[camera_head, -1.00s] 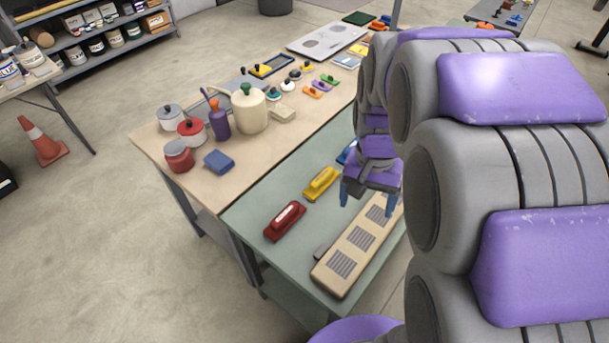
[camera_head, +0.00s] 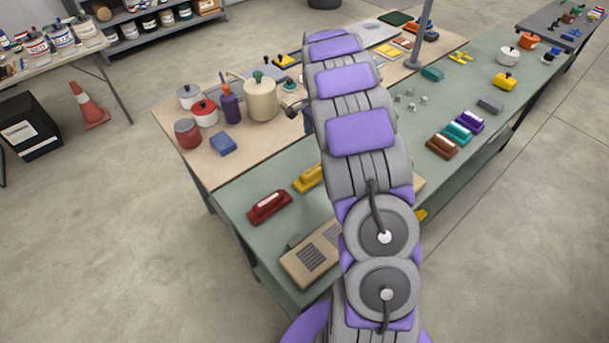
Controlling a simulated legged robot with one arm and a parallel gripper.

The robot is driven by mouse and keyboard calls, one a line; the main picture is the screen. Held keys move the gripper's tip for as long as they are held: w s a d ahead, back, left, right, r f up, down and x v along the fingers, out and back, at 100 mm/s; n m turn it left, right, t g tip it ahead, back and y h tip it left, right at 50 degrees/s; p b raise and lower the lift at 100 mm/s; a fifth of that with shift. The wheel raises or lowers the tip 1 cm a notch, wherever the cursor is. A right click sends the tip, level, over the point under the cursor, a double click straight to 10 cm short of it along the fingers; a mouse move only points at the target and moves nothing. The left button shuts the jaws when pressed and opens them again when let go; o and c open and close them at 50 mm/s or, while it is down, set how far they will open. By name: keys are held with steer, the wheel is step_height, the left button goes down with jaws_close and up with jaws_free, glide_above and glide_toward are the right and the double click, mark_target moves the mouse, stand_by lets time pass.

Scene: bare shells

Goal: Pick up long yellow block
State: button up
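A yellow block with a raised grip on top (camera_head: 307,178) lies on the green table, between the dark red block and my arm. Its right end is hidden behind my arm. Another yellow block (camera_head: 505,82) lies farther right on the green table. My gripper (camera_head: 303,113) is mostly hidden behind my arm; a dark blue part that seems to be a finger shows at the arm's left edge, over the wooden tabletop. I cannot see whether it is open or holds anything.
A dark red block (camera_head: 269,207) and a beige panel with grey grilles (camera_head: 312,262) lie near the yellow block. Brown (camera_head: 441,146), teal and purple blocks lie to the right. Pots and a cream jug (camera_head: 261,97) stand on the wooden table. A metal post (camera_head: 423,35) rises behind.

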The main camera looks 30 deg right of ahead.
steer(key=a+f, duration=0.2)
steer(key=a, duration=0.1)
steer(key=b, duration=0.2)
glide_above(314, 169)
steer(key=d, duration=0.1)
steer(key=f, duration=0.6)
steer(key=shift+w+d+f, duration=0.1)
steer(key=shift+w+f, duration=0.25)
steer(key=shift+w, duration=0.05)
steer(key=f, duration=0.3)
steer(key=shift+a+f, duration=0.35)
steer(key=shift+a+f+b, duration=0.25)
steer(key=shift+a+b, duration=0.05)
steer(key=shift+a, duration=0.3)
steer(key=f, duration=0.1)
steer(key=f+b, duration=0.1)
steer(key=f, duration=0.1)
steer(key=d+f, duration=0.1)
steer(key=shift+s+f, duration=0.3)
steer(key=shift+s, duration=0.05)
steer(key=shift+d+f, duration=0.2)
steer(key=shift+a+r, duration=0.1)
steer(key=shift+a, duration=0.05)
steer(key=shift+a+r, duration=0.15)
steer(key=shift+a, duration=0.4)
steer(key=c, duration=0.5)
steer(key=shift+d, duration=0.4)
steer(key=c, duration=0.6)
steer(key=shift+c, duration=0.6)
